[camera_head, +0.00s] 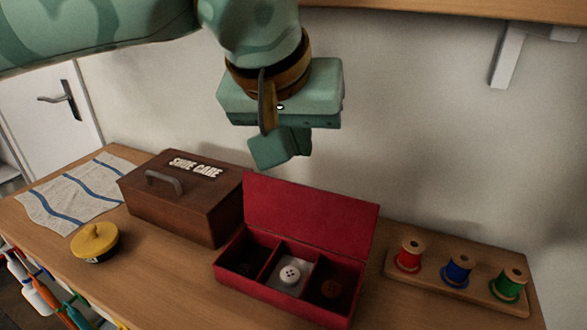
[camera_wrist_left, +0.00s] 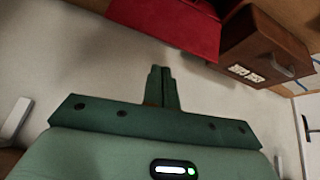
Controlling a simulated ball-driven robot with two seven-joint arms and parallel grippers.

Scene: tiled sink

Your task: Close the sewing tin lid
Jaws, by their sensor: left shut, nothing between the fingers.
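The red sewing tin (camera_head: 285,300) stands on the wooden counter with its lid (camera_head: 309,219) raised upright along its back edge. My left gripper (camera_head: 282,149) is shut and empty, above and behind the raised lid, near the wall. In the left wrist view the shut fingers (camera_wrist_left: 162,85) point toward the red lid (camera_wrist_left: 168,24), with a gap between them. My right gripper is in neither view.
A brown shoe care box (camera_head: 183,195) stands left of the tin; it also shows in the wrist view (camera_wrist_left: 262,48). A yellow-lidded round container (camera_head: 94,241) and a striped cloth (camera_head: 75,190) lie farther left. A spool rack (camera_head: 457,283) stands right. A shelf bracket (camera_head: 508,54) hangs upper right.

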